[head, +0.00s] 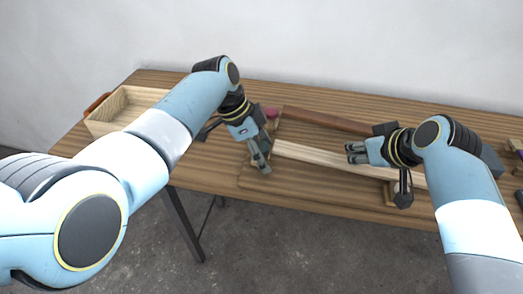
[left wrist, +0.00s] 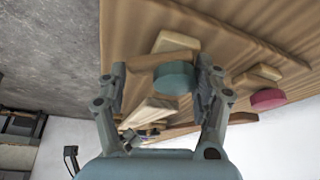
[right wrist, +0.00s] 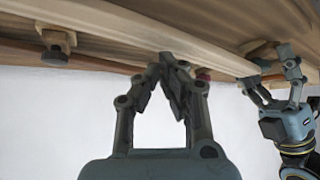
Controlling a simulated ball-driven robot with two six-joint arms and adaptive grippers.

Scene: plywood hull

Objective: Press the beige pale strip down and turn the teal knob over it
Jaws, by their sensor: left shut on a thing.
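The beige pale strip (head: 310,155) lies lengthwise on the table; it also shows in the left wrist view (left wrist: 150,113) and runs across the right wrist view (right wrist: 120,30). The teal knob (left wrist: 174,78) sits by the strip's left end, with a brown bar beside it. My left gripper (head: 262,165) is around the knob, shut on it, and hides it in the head view. My right gripper (head: 352,152) has its fingertips together over the strip. In the right wrist view the tips (right wrist: 172,60) meet at the strip's edge; I cannot tell whether they touch it.
A dark brown strip (head: 325,120) lies behind the pale one, with a pink knob (head: 271,113) by its left end. An open wooden box (head: 105,125) stands at the table's left. The table (head: 215,190) has free room at its front left.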

